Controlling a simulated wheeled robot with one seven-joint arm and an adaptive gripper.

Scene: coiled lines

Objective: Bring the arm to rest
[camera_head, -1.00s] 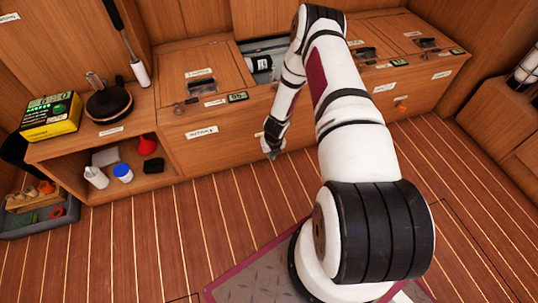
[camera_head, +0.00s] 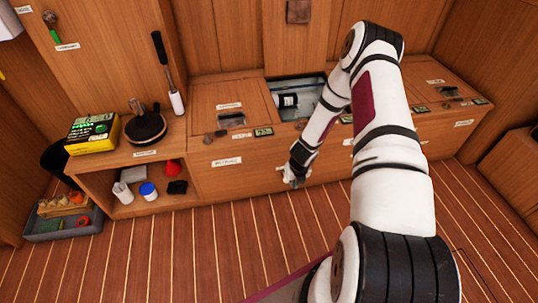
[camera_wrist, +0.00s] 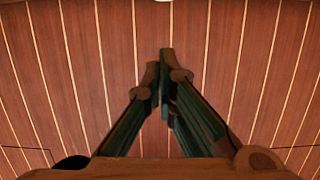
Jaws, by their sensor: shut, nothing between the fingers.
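My gripper (camera_head: 289,182) hangs at the end of my arm in front of the wooden cabinet, above the striped floor, in the head view. In the wrist view my gripper (camera_wrist: 161,62) points down at bare floor boards, its fingers together with nothing between them. My white and black arm reaches up from the lower right and bends down at the left. It hides part of the cabinet front.
The long wooden locker (camera_head: 228,177) has one open compartment (camera_head: 305,84) holding a dark bottle-like thing. A shelf at left bears a yellow box (camera_head: 92,133) and a dark round object (camera_head: 146,127). A grey tray (camera_head: 60,226) stands on the floor. The front floor is clear.

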